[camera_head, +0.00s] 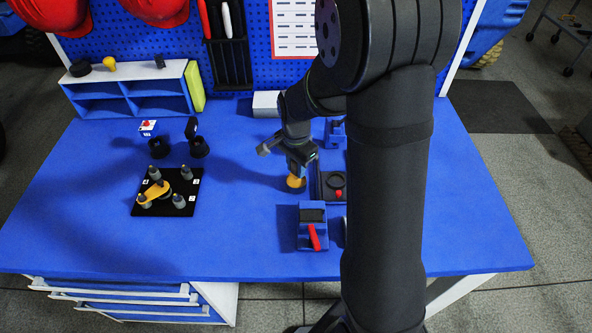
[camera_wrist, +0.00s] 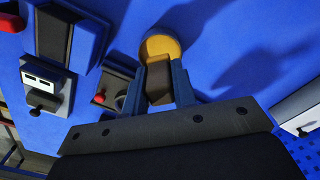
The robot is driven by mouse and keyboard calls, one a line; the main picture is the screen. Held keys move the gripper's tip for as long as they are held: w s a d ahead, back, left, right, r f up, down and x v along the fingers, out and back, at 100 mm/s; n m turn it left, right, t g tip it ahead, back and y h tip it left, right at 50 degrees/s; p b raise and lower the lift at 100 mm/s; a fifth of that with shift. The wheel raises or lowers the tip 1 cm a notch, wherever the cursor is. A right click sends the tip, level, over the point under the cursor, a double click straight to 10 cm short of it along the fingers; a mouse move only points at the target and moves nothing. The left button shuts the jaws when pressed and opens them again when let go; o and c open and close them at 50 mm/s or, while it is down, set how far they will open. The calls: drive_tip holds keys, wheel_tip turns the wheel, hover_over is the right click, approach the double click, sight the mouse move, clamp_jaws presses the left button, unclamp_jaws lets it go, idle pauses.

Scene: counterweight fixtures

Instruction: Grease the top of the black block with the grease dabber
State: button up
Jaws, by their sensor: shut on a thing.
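My gripper (camera_wrist: 162,88) is shut on the dark handle (camera_wrist: 159,78) of what looks like the grease dabber. A round yellow-orange part (camera_wrist: 160,46) shows at the far end of the handle in the wrist view. The black block (camera_head: 313,215) appears to sit in a blue fixture with a red handle (camera_head: 314,238), nearer the front edge. The block also shows in the wrist view (camera_wrist: 57,36), apart from my gripper.
A black tray (camera_head: 322,193) with a ring and red knob is just right of my gripper. A black plate (camera_head: 140,208) with several pegs and a yellow piece lies left. Two black cups stand behind it. A blue shelf (camera_head: 130,95) is back left. My arm hides the right side.

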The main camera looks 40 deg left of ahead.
drive_tip(key=shift+r, duration=1.9)
